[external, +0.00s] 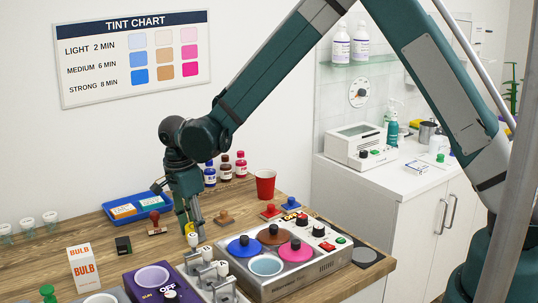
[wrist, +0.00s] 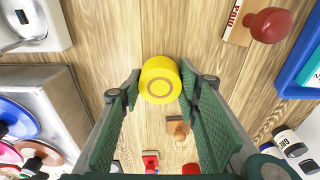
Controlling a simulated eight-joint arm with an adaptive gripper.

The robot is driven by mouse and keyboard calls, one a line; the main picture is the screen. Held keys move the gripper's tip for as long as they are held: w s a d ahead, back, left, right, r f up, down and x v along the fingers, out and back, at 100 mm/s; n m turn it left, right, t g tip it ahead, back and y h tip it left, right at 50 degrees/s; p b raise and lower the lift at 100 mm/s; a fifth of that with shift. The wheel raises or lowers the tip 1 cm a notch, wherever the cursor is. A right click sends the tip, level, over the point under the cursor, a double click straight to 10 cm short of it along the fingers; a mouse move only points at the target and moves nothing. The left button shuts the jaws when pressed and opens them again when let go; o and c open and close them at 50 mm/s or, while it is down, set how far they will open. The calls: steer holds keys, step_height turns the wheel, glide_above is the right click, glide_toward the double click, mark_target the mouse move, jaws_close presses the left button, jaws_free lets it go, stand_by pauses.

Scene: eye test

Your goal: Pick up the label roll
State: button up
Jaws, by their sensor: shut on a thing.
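The label roll is a yellow cylinder with a tan ring on its end, seen in the wrist view (wrist: 160,82) between my two green fingers. My gripper (wrist: 159,88) is shut on it, one fingertip at each side. In the external view my gripper (external: 190,217) points down over the wooden bench, and a bit of yellow from the label roll (external: 188,229) shows at its fingertips, mostly hidden by the fingers. I cannot tell whether the roll touches the bench.
A red-handled stamp (external: 155,223) and a blue tray (external: 121,211) are left of my gripper. A brown stamp (external: 224,218) and a red cup (external: 265,184) stand to the right. The machine with coloured lids (external: 312,268) and grey-white lever unit (external: 214,281) are in front.

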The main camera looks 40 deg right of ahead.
steer(key=shift+r, duration=4.75)
